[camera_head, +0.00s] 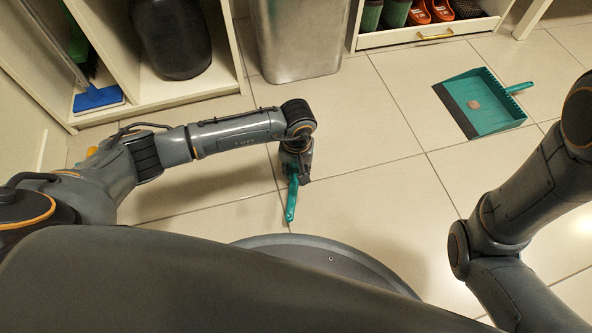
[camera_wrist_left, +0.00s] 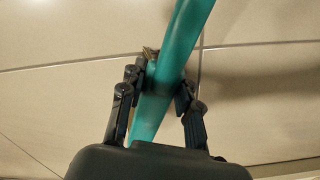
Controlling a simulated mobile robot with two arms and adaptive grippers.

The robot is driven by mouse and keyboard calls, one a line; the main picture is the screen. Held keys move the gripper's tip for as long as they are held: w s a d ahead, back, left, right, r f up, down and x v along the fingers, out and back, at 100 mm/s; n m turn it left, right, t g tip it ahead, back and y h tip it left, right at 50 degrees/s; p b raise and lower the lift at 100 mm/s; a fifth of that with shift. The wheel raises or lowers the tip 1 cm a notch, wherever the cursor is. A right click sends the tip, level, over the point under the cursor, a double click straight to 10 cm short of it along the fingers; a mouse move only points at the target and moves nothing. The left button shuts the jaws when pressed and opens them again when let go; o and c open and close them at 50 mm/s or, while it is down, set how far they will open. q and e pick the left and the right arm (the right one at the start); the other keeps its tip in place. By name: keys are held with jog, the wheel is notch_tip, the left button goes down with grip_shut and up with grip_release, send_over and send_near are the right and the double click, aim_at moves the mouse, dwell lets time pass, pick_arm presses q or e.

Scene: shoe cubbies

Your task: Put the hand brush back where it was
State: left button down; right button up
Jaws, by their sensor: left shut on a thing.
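The teal hand brush (camera_head: 292,200) is in my left gripper (camera_head: 294,176), over the tiled floor left of the dustpan. In the left wrist view, the teal handle (camera_wrist_left: 172,62) runs diagonally between the two dark fingers of the same gripper (camera_wrist_left: 160,92), which are shut on it. A small tan patch shows beside the handle there; I cannot tell what it is. The brush's bristles are not clearly visible. Of my right arm only links show at the right of the head view; its gripper is out of view.
A teal dustpan (camera_head: 497,108) with a small round object (camera_head: 473,104) in it lies on the floor at right. A metal bin (camera_head: 300,45) stands at the back, between a cubby with a dark vase (camera_head: 172,40) and a blue broom (camera_head: 97,98), and a shoe cubby (camera_head: 425,37). The middle floor is clear.

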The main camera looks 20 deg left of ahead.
aim_at(296, 169)
pick_arm(q)
jog(key=shift+a+f+b, duration=0.1)
jog(key=shift+f+b, duration=0.25)
jog(key=shift+f, duration=0.2)
jog(key=c, duration=1.4)
grip_release()
jog(key=shift+c, duration=0.2)
jog(key=o, duration=0.5)
notch_tip(296, 169, up, 13)
jog(key=p, duration=0.9)
jog(key=shift+r+p, duration=0.15)
jog(key=shift+p, duration=0.2)
